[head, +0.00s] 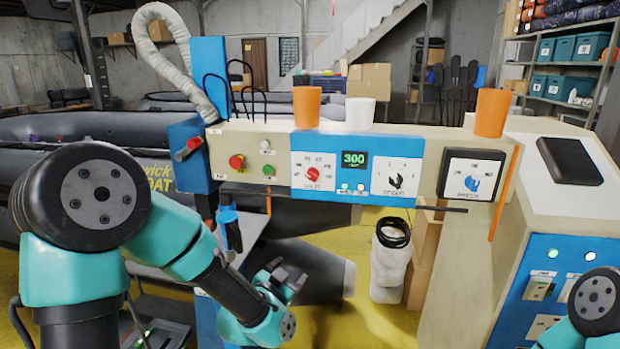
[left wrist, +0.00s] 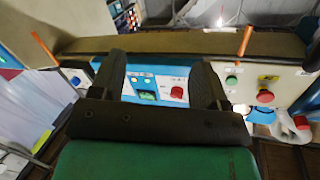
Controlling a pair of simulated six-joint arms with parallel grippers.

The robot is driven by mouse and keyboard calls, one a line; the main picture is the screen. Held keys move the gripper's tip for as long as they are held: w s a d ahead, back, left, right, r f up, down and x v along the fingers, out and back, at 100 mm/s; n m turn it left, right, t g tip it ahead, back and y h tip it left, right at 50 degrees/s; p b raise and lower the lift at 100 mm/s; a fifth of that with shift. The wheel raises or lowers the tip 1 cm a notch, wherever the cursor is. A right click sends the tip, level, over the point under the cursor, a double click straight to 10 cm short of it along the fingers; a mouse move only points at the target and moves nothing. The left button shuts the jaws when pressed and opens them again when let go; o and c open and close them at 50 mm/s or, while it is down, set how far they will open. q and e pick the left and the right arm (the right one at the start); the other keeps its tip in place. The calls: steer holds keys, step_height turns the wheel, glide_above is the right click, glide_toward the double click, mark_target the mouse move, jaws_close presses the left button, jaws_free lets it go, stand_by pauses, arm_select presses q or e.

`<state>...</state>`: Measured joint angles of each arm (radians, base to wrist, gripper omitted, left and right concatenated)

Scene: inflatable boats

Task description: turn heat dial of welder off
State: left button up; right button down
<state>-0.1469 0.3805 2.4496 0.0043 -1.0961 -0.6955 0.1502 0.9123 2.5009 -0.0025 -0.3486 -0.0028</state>
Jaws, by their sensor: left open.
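The welder's control panel (head: 362,153) runs across the middle of the head view. Its red heat dial (head: 312,174) sits on a white plate at the left of the blue section. I cannot tell its exact setting. The green display (head: 354,160) beside it reads 300. My left gripper (head: 285,278) is open and empty, below and in front of the panel, apart from the dial. In the left wrist view the panel appears upside down, and the red dial (left wrist: 177,92) shows between the open fingers (left wrist: 160,82). The right gripper is out of view.
A black speed dial (head: 396,182) and a blue pressure dial (head: 472,185) lie to the right. A red button (head: 237,162) and a green button (head: 268,171) lie left. Cups (head: 306,107) stand on top. A blue-handled tool (head: 229,225) hangs below the panel's left end.

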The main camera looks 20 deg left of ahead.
mark_target(310, 177)
arm_select(q)
step_height(310, 177, up, 15)
steer(key=s+m+t, duration=0.1)
steer(key=s+t, duration=0.1)
steer(key=t, duration=0.3)
steer(key=shift+a+m+y, duration=0.2)
steer(key=shift+m+y, duration=0.1)
steer(key=x, duration=1.7)
steer(key=shift+w+r, duration=0.1)
steer(key=shift+r, duration=0.15)
steer(key=c, duration=0.9)
